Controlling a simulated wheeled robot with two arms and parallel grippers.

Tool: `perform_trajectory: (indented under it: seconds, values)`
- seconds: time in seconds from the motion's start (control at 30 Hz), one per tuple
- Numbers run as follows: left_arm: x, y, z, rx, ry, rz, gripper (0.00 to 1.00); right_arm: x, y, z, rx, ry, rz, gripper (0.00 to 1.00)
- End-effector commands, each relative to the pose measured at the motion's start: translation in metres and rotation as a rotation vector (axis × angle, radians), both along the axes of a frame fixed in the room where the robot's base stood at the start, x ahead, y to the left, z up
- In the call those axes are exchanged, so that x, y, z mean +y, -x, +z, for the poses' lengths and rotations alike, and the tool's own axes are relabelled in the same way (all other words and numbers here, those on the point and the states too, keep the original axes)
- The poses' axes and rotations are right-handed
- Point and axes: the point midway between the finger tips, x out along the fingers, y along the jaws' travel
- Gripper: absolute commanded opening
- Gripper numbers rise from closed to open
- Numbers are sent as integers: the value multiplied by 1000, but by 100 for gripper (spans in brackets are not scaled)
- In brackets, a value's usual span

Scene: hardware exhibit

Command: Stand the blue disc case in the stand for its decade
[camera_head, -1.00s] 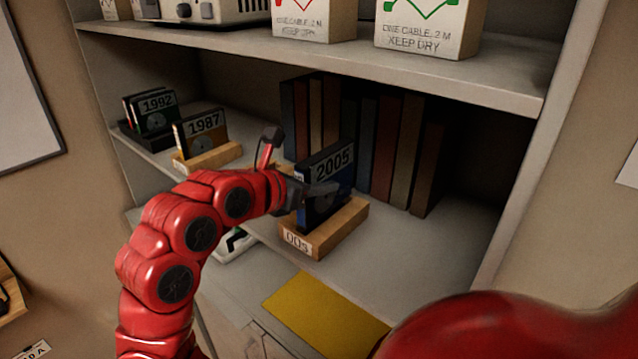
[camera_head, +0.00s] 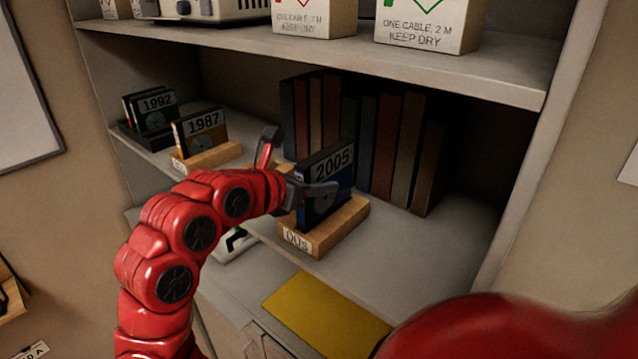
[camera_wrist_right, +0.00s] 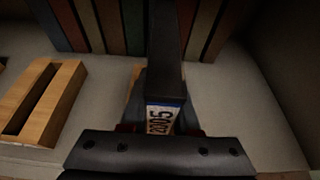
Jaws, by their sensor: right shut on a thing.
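The blue disc case (camera_head: 338,180), labelled 2005, stands upright in the slot of a light wooden stand (camera_head: 345,222) marked 00s on its front. How deep it sits cannot be told. My right gripper (camera_head: 312,190) is at the left side of the case, with its fingers closed on it. In the right wrist view the case (camera_wrist_right: 165,115) shows between the fingers, its label toward me. My left gripper is not in view.
A wooden stand (camera_head: 212,158) holds a 1987 case, and a dark stand (camera_head: 150,138) holds cases including 1992. In the right wrist view a wooden stand (camera_wrist_right: 62,92) has an empty slot. Books (camera_head: 385,140) stand behind. The upper shelf (camera_head: 330,55) overhangs. Free shelf lies to the right.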

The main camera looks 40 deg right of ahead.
Motion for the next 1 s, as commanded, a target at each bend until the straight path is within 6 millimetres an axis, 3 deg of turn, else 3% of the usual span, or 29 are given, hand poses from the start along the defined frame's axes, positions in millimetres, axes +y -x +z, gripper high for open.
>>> perform_trajectory:
  seconds: [0.6, 1.0]
  values:
    - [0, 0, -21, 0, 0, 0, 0, 0, 0, -27, 1, 1, 0, 0]
    - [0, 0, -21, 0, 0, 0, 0, 0, 0, -27, 0, 1, 0, 0]
